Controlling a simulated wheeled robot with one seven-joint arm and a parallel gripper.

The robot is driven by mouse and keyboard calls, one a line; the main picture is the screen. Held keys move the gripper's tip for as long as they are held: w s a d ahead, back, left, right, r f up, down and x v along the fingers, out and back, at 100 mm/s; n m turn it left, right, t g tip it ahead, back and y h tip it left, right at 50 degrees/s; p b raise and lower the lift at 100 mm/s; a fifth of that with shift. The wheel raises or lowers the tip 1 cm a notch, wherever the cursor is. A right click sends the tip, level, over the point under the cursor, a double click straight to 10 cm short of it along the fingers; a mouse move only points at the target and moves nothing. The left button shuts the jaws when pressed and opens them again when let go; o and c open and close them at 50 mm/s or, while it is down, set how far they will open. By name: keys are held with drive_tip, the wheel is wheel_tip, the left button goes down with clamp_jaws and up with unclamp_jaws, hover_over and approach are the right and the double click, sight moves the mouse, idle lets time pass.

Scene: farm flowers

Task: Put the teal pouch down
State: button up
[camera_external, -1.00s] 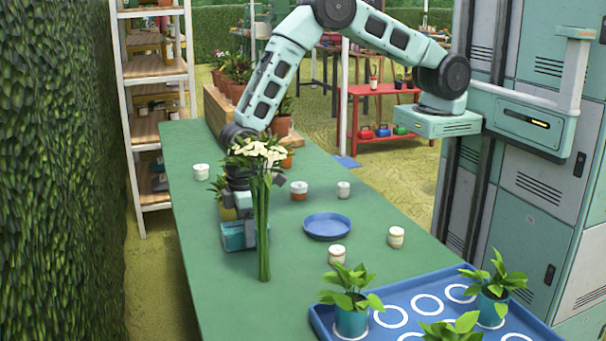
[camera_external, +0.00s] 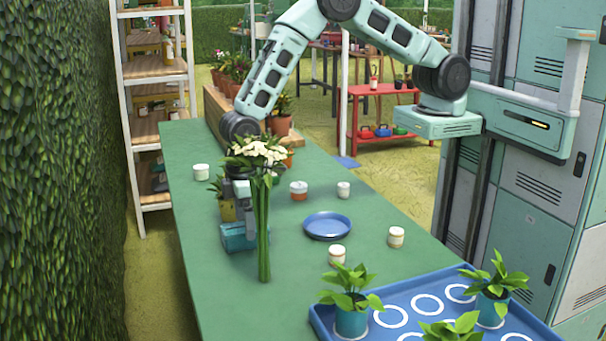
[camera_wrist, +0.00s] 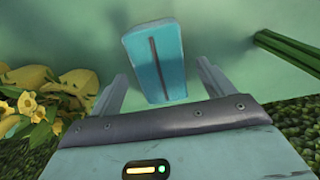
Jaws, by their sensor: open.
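The teal pouch (camera_external: 236,237) rests on the green table (camera_external: 300,255), behind and left of the white flower bunch in the external view. In the wrist view the teal pouch (camera_wrist: 156,60) lies between and beyond my two fingers, with a dark seam down its middle. My gripper (camera_wrist: 163,85) is open, with a gap visible on either side of the pouch. In the external view my gripper (camera_external: 241,212) is just above the pouch, partly hidden by the flower stems.
The white flower bunch (camera_external: 262,210) stands close to my gripper. A yellow pot (camera_external: 227,210) with a plant is just behind. A blue plate (camera_external: 327,226), several small jars and a blue tray (camera_external: 392,322) with potted plants are to the right. The table's front left is clear.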

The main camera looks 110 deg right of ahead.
wheel_tip(320, 180, up, 9)
drive_tip(key=s+a+r+n, duration=0.2)
drive_tip(key=s+a+r, duration=0.5)
drive_tip(key=s+a, duration=0.1)
drive_tip(key=s+a+r+n+y, duration=0.1)
drive_tip(key=s+a+r, duration=0.15)
drive_tip(key=s, duration=0.35)
drive_tip(key=s+a+r+n, duration=0.1)
drive_tip(key=s+a+r, duration=0.15)
drive_tip(key=s, duration=0.35)
drive_tip(key=s+n, duration=0.3)
drive_tip(key=s, duration=1.5)
drive_tip(key=shift+d+r+n+b, duration=0.15)
drive_tip(key=shift+r+n+b, duration=0.2)
drive_tip(key=shift+r, duration=0.1)
wheel_tip(320, 180, up, 5)
drive_tip(key=p, duration=0.5)
